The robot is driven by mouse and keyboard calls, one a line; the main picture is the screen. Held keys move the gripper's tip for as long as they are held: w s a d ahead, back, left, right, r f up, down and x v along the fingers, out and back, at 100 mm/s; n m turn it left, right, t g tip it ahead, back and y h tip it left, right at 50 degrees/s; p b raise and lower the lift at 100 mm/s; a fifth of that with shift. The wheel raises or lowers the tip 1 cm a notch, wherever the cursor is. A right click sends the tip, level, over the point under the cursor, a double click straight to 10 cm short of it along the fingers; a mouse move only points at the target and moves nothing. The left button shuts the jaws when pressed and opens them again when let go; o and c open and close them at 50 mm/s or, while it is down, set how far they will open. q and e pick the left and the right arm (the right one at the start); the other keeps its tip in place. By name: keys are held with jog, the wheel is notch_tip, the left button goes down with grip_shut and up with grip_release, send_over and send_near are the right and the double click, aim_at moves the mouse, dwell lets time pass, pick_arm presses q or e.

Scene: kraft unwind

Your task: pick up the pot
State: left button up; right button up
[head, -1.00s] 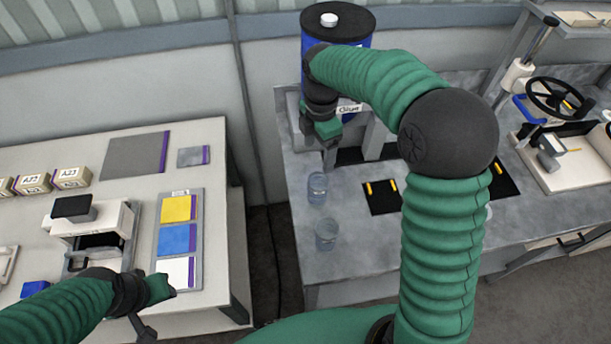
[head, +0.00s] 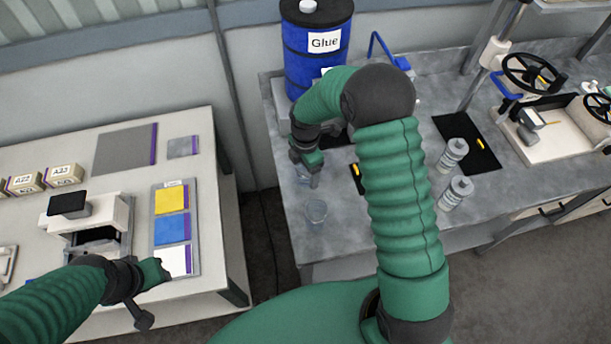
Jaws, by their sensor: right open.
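Two small clear pots stand on the grey bench. The nearer pot (head: 316,212) is in plain view near the bench's left edge. The farther pot (head: 304,178) is just below my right gripper (head: 308,166), which partly hides it. The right gripper is open and points down over that pot; I cannot tell whether they touch. My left gripper (head: 146,290) is over the front of the pale table on the left, and its jaw opening is not clear.
A blue glue drum (head: 310,50) stands behind the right gripper. Two bottles (head: 455,154) stand right of my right arm, near a dark mat (head: 470,142). A press with a handwheel (head: 533,76) is at the right. A gap separates the pale table (head: 205,230) and bench.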

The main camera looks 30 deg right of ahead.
jog(key=shift+w+d+f, duration=0.1)
jog(key=shift+w+f, duration=0.05)
jog(key=shift+f, duration=0.15)
jog(key=shift+c, duration=0.5)
jog(key=c, duration=1.4)
jog(key=shift+c, duration=0.2)
